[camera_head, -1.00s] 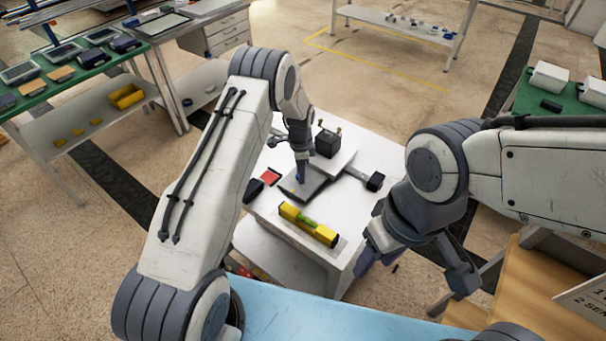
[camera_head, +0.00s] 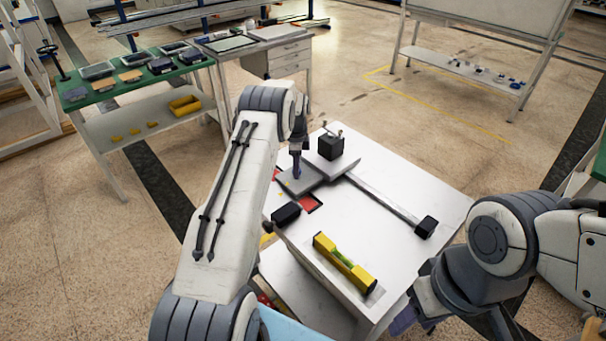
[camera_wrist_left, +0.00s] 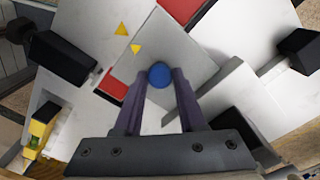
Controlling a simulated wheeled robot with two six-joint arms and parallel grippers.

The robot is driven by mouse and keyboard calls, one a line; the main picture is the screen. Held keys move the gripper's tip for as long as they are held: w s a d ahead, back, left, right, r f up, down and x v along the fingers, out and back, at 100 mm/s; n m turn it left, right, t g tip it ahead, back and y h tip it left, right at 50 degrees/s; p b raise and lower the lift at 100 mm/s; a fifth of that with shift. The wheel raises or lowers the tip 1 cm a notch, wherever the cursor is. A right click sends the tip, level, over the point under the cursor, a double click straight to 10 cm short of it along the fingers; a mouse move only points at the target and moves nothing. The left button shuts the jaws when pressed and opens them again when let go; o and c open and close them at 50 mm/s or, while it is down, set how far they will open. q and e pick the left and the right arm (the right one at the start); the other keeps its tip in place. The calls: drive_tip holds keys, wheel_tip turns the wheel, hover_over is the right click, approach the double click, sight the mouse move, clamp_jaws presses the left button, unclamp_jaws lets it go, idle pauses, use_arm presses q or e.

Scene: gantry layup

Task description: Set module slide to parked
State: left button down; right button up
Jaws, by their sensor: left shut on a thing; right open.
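The module slide is a grey plate (camera_head: 322,168) on a rail (camera_head: 385,202) across the white table, with a black block (camera_head: 330,146) on it. Its lighter square part (camera_head: 290,185) lies over a red patch (camera_head: 312,203); red shows on two sides of it. In the left wrist view a blue round knob (camera_wrist_left: 159,75) stands on this square part (camera_wrist_left: 178,45). My left gripper (camera_head: 297,173) is shut on the knob, pointing down. My right gripper (camera_head: 404,318) is open and empty, off the table's front right side.
A black end block (camera_head: 426,227) sits at the rail's near right end. Another black block (camera_head: 286,214) is beside the red patch. A yellow level (camera_head: 345,262) lies near the table's front edge. A green bench (camera_head: 125,97) with trays stands behind left.

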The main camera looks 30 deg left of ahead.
idle(0.3)
use_arm(q)
drive_tip(key=c, duration=0.5)
unclamp_jaws()
wheel_tip(320, 180, up, 10)
drive_tip(key=b, duration=0.2)
drive_tip(key=shift+r, duration=0.25)
